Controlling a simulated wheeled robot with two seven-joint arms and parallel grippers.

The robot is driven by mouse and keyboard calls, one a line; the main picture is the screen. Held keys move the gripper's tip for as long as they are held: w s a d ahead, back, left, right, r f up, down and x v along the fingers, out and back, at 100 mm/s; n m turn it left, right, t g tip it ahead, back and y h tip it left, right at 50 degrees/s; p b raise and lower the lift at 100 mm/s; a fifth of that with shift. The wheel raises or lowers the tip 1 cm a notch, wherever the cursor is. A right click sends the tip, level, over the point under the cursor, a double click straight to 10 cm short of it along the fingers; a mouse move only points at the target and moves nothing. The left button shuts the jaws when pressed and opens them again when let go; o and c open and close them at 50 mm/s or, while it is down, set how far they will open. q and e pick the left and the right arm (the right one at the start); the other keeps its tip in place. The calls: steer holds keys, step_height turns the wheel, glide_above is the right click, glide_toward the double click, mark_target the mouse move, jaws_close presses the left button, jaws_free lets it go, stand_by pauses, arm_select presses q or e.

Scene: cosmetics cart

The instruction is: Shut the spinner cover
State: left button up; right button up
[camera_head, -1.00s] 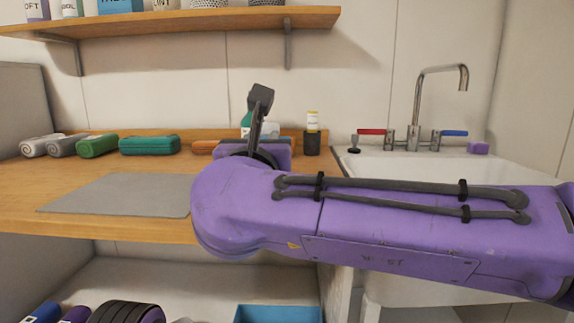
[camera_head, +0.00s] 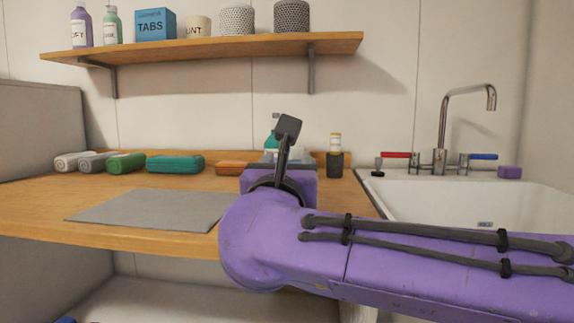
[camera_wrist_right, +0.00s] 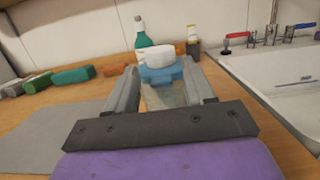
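I cannot make out a spinner or its cover in either view. My right arm crosses the head view from the right over the counter, and its wrist hides its own fingers there. In the right wrist view my right gripper (camera_wrist_right: 161,68) has its two fingers apart. A blue object (camera_wrist_right: 162,74) with a white piece (camera_wrist_right: 159,56) on or behind it shows between and beyond the fingertips; I cannot tell whether they touch it. A pale, see-through-looking patch lies between the fingers. My left gripper is not in view.
The wooden counter (camera_head: 40,213) holds a grey mat (camera_head: 150,208), rolled towels (camera_head: 126,162), a folded teal towel (camera_head: 175,164) and a yellow-capped bottle (camera_head: 335,142) in a dark cup. A sink (camera_head: 465,205) with a tap is at right. A loaded shelf (camera_head: 210,47) hangs above.

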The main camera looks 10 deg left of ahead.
steer(key=v, duration=1)
steer(key=shift+s, duration=0.25)
steer(key=shift+f, duration=0.1)
